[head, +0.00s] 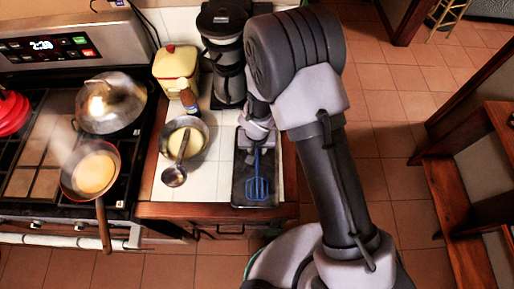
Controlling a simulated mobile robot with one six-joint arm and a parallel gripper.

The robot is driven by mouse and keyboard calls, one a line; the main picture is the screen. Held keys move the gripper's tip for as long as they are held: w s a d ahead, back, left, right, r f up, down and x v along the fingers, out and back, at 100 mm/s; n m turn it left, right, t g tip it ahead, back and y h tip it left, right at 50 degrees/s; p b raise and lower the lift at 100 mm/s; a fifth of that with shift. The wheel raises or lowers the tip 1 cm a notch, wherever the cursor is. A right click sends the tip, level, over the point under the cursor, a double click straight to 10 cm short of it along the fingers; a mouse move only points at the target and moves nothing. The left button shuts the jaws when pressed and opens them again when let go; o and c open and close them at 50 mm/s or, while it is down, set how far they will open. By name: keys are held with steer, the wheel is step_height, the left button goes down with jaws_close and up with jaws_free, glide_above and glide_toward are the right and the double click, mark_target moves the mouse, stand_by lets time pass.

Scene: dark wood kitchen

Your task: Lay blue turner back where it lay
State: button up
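The blue turner (258,187) is over the dark tray (240,199) at the right end of the tiled counter, with its slotted head toward the front edge. Its handle runs back to my gripper (257,146). My gripper is above the back part of the tray, and its fingers meet or cover the upper end of the handle. I cannot tell whether the fingers are closed on the handle, or whether the turner rests on the tray or is slightly above it.
Left of the tray are a pan (199,137) with a ladle (175,175) across it, a bottle (188,99) and a yellow canister (177,66). A black coffee maker (226,88) stands behind. The stove at left holds a frying pan (96,174) and a lidded pan (112,103).

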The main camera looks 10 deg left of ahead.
steer(key=shift+o, duration=0.8)
step_height(320, 180, up, 17)
steer(key=s+p, duration=0.2)
steer(key=p, duration=0.2)
steer(key=shift+s+d, duration=0.3)
steer(key=shift+d, duration=0.05)
steer(key=shift+r, duration=0.1)
